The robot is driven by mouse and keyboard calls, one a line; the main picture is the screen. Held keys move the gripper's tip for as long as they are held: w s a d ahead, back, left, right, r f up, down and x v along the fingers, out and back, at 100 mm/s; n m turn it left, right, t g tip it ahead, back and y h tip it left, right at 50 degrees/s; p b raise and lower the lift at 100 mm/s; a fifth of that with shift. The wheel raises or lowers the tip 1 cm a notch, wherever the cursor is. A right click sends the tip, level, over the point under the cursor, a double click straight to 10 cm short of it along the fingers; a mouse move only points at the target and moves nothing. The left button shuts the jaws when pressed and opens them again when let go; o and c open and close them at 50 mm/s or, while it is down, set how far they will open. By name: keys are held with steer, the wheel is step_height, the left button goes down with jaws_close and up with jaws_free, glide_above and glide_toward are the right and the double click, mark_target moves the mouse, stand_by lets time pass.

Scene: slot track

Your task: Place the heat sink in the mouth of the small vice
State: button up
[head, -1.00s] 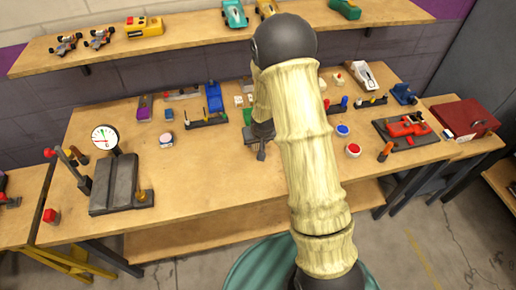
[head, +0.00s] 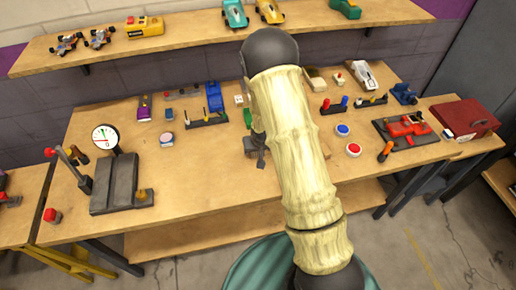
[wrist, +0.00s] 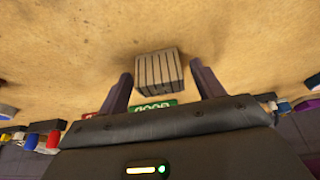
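The heat sink (wrist: 158,72) is a small grey finned block on the wooden bench top in the wrist view. It lies between and just past the fingertips of my gripper (wrist: 161,69), which is open, with a gap on each side. I cannot tell how far above the bench the fingers are. In the head view my gripper (head: 258,152) hangs low over the middle of the bench, partly hidden by my arm, and the heat sink is not visible there. A small blue device (head: 404,93) at the bench's back right looks like the small vice.
A green block (wrist: 153,106) with lettering lies close behind the heat sink. A dial gauge stand (head: 113,185) stands at the left. A red device on a dark plate (head: 406,128), red and blue buttons (head: 353,150), and a red box (head: 465,117) are at the right. The bench's front left-centre is clear.

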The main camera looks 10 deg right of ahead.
steer(key=shift+r, duration=0.2)
steer(key=v, duration=1.2)
steer(key=shift+s, duration=0.1)
stand_by(0.4)
